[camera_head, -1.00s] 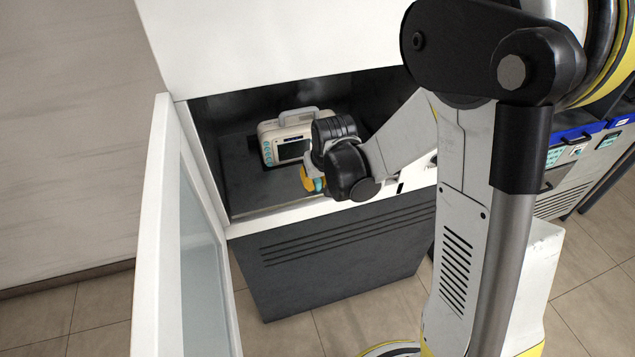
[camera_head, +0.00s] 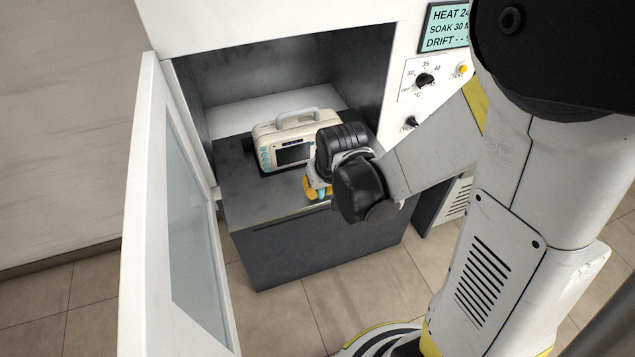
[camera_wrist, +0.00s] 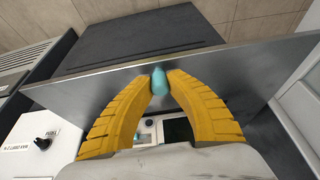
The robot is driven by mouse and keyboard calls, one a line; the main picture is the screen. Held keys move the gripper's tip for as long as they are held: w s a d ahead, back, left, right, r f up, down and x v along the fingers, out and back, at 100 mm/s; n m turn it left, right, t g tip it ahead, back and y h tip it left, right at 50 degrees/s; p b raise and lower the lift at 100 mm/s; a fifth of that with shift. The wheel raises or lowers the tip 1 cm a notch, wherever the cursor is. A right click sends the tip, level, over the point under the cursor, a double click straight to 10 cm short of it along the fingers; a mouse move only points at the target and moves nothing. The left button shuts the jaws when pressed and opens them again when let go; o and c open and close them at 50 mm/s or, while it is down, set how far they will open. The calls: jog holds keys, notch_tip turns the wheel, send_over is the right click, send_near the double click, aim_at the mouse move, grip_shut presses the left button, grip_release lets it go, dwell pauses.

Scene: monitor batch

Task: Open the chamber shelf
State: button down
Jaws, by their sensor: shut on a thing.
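The chamber shelf (camera_head: 260,205) is a dark grey tray that sticks out of the chamber's opening, with a cream patient monitor (camera_head: 292,152) upright on it. In the wrist view the shelf (camera_wrist: 95,95) is a grey metal strip across the picture. A small teal knob (camera_wrist: 159,78) sits at the shelf's edge. My gripper (camera_wrist: 159,82) has its two yellow fingers shut on this knob. My arm hides the shelf's right front corner.
The white chamber door (camera_head: 150,220) with a glass pane stands open at the left. A control panel (camera_head: 425,85) with knobs and a display is on the chamber's right. A dark cabinet front (camera_head: 320,245) is below the shelf. Tiled floor (camera_head: 290,315) is free in front.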

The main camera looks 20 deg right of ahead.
jog(key=shift+s, duration=0.15)
jog(key=c, duration=1.3)
grip_release()
jog(key=v, duration=1.2)
jog(key=shift+r, duration=0.1)
jog(key=s+r+t, duration=0.1)
jog(key=s, duration=0.1)
jog(key=s+r, duration=0.2)
jog(key=s+r+t, duration=0.1)
jog(key=s, duration=0.2)
jog(key=shift+r+t, duration=0.3)
jog(key=shift+r, duration=0.05)
